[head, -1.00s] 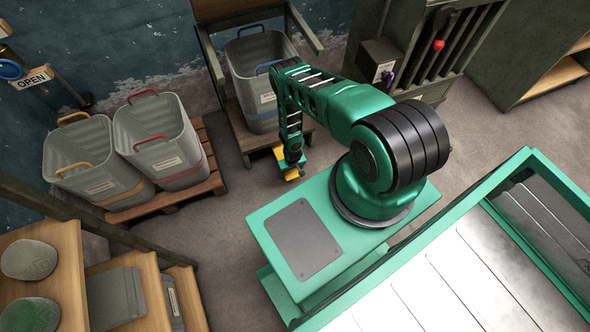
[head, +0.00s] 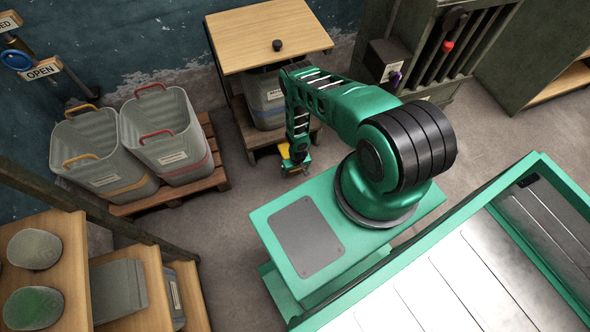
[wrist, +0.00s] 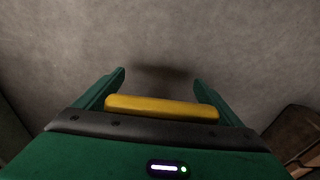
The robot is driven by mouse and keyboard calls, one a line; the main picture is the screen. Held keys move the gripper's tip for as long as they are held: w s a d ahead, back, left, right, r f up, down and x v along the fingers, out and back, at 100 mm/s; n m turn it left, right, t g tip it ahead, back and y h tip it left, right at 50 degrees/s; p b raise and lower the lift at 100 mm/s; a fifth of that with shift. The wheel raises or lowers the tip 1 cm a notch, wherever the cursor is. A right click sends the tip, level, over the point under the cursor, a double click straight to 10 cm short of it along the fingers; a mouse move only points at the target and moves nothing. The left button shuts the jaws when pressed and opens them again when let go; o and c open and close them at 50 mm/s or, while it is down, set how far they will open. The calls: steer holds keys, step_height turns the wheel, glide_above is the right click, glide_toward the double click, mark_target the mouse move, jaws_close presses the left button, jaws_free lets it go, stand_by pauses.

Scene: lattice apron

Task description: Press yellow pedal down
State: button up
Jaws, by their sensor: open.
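The yellow pedal (wrist: 162,107) shows in the wrist view as a rounded bar lying crosswise between the fingers of my gripper (wrist: 160,78), close to the palm. The fingers are apart, one near each end of the bar; I cannot tell whether they touch it. In the head view, yellow (head: 284,153) shows beside my gripper (head: 294,172), low in front of the bin stand, and is largely hidden by the gripper. The stand's wooden lid (head: 250,35), with a black knob (head: 277,45), lies flat over a grey bin (head: 262,98).
Two grey bins, one with yellow handles (head: 90,155) and one with red handles (head: 158,135), stand on a pallet (head: 213,160) to the left. Wooden shelves (head: 155,275) are at lower left. A dark cabinet (head: 440,40) stands at back right. Bare floor lies around the gripper.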

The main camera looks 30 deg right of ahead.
steer(key=r, duration=0.3)
steer(key=s+r, duration=0.1)
steer(key=r, duration=0.6)
steer(key=shift+s+a+r, duration=0.15)
steer(key=shift+r, duration=0.05)
